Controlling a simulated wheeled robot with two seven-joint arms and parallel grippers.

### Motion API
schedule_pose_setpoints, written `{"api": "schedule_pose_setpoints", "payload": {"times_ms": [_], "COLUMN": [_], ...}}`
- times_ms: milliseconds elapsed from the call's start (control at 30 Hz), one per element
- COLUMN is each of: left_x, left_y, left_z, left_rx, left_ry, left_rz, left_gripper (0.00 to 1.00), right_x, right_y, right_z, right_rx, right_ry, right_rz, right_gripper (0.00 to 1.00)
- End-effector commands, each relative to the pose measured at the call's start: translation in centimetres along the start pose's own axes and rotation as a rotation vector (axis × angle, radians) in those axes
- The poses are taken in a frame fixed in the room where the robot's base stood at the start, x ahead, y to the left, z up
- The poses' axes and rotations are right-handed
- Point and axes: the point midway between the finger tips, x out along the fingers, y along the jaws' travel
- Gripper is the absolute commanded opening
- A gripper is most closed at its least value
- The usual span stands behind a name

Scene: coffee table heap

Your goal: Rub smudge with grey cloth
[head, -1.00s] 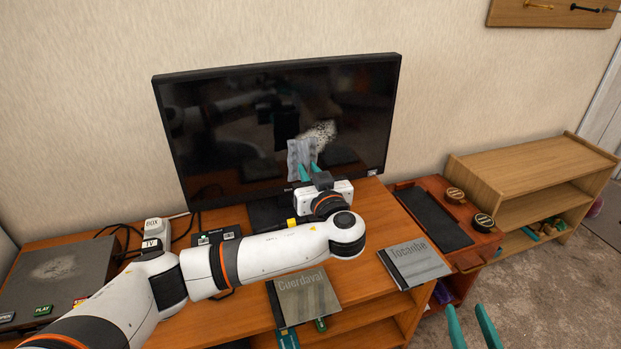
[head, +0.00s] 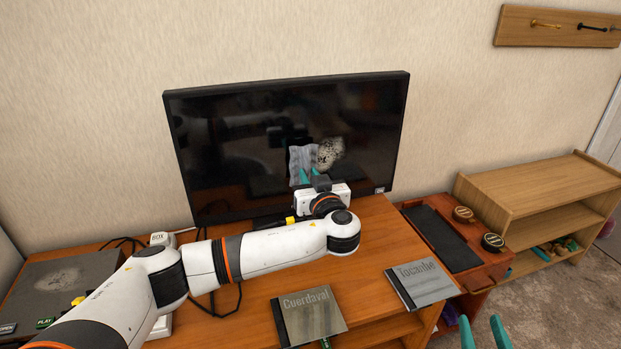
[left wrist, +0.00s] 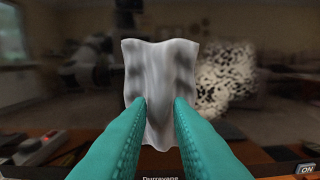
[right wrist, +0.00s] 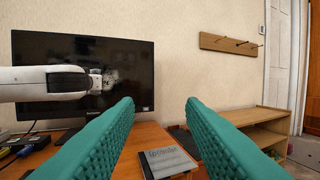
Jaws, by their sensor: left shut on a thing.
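The smudge (head: 331,153) is a speckled pale patch on the dark television screen (head: 240,150). It also shows in the left wrist view (left wrist: 228,80), right of the cloth. The grey cloth (head: 303,163) hangs upright in front of the screen, at the smudge's left edge. In the left wrist view the cloth (left wrist: 160,75) is held between the teal fingertips. My left gripper (head: 311,178) is shut on it. I cannot tell whether the cloth touches the glass. My right gripper (head: 484,335) is open and empty at the bottom right, its fingers (right wrist: 160,105) wide apart.
Two cases, Cuerdaval (head: 309,315) and Tocanhe (head: 421,284), lie on the wooden stand. A grey box (head: 60,285) with a pale patch is at left. A red-brown side table (head: 480,265) holds a dark tray and two round tins. A wooden shelf (head: 530,185) stands at right.

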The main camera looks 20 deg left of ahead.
Motion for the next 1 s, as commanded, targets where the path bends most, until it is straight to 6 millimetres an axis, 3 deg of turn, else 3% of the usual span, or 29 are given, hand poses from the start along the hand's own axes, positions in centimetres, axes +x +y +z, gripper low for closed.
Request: {"api": "schedule_pose_setpoints", "payload": {"times_ms": [1000], "left_x": [0.6], "left_y": [0.0], "left_z": [0.0], "left_rx": [0.000], "left_ry": [0.000], "left_rz": [0.000], "left_gripper": [0.01], "right_x": [0.1], "right_y": [0.2], "right_z": [1.6], "right_rx": [0.002], "right_ry": [-0.107], "right_rz": [0.005], "right_gripper": [0.36]}}
